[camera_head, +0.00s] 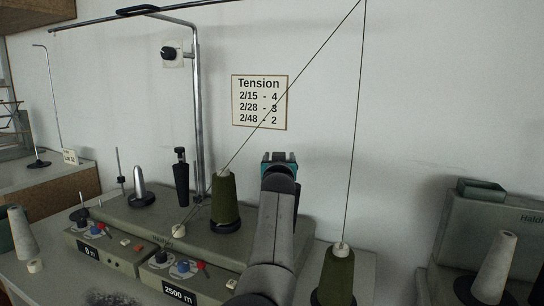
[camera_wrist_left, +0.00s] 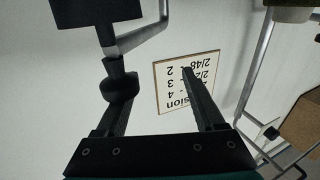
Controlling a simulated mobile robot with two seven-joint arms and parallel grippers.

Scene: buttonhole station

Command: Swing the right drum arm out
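My left gripper (camera_head: 280,158) is at the top of the grey arm rising from the bottom middle of the head view, in front of the wall. In the left wrist view its two fingers (camera_wrist_left: 153,75) stand apart. A dark knobbed part (camera_wrist_left: 120,87) with a metal rod (camera_wrist_left: 140,36) overlaps the left finger there; it is likely the right drum arm, but contact cannot be told. In the head view that part is hidden behind my gripper. A similar upright black arm (camera_head: 181,178) stands further left on the winder (camera_head: 130,215). My right gripper is not in view.
A tension sign (camera_head: 260,102) hangs on the wall just above my gripper. A metal post (camera_head: 198,110) stands to the left. Green yarn cones (camera_head: 225,203) (camera_head: 338,275) flank my arm, with threads running up. Another machine (camera_head: 500,225) stands at the right.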

